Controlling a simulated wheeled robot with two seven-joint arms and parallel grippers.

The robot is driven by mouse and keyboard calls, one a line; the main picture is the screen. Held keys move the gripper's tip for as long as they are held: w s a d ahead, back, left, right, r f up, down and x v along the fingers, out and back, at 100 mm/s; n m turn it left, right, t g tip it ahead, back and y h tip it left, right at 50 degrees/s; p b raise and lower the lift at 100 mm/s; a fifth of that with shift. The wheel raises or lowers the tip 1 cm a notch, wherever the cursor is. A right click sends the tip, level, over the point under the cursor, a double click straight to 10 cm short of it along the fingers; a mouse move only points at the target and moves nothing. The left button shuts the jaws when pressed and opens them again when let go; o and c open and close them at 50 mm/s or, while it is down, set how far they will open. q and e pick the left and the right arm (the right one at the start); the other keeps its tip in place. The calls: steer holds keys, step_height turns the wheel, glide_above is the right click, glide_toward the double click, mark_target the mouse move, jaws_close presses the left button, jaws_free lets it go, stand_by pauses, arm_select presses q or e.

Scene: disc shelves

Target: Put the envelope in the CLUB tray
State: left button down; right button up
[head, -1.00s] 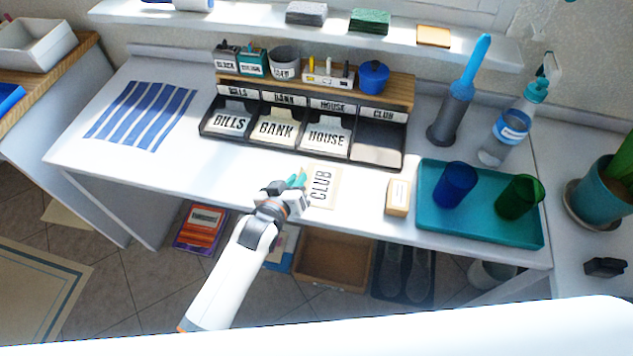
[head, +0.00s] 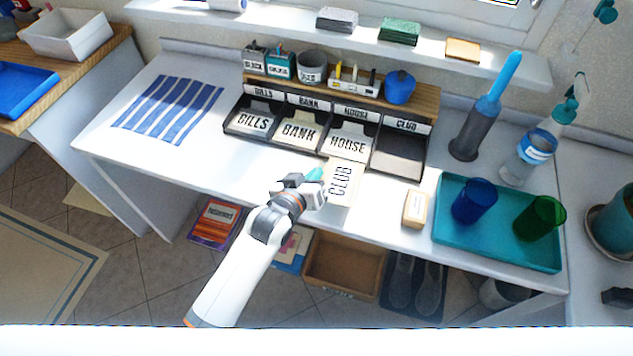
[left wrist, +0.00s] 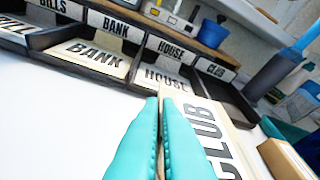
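The cream envelope marked CLUB (head: 343,184) is held by its left edge, raised a little above the white desk in front of the tray row. My left gripper (head: 316,176) is shut on it; in the left wrist view the teal fingers (left wrist: 163,135) pinch the edge of the envelope (left wrist: 212,130). The CLUB tray (head: 402,158) is the rightmost of the black trays and looks empty, behind and to the right of the envelope. Its label also shows in the left wrist view (left wrist: 215,69). My right gripper is not in view.
The HOUSE tray (head: 350,146), BANK tray and BILLS tray each hold a matching envelope. A small tan box (head: 416,210) stands right of the held envelope, beside a teal tray (head: 478,247) with two cups. A wooden shelf with pots sits above the trays.

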arm_select(q)
step_height(320, 180, up, 6)
steer(key=shift+a+r, duration=0.1)
steer(key=shift+r, duration=0.05)
steer(key=s+a+r+n+y, duration=0.2)
steer(key=a+r, duration=0.3)
steer(key=a, duration=0.4)
steer(key=s+a+r+n+t+y, duration=0.1)
steer(key=s+a+r+n+y, duration=0.2)
steer(key=a, duration=0.6)
step_height(320, 180, up, 2)
steer(key=shift+s+r+t+y, duration=0.1)
steer(key=shift+s+t+y, duration=0.2)
steer(key=shift+s+y, duration=0.3)
steer(key=shift+a, duration=0.1)
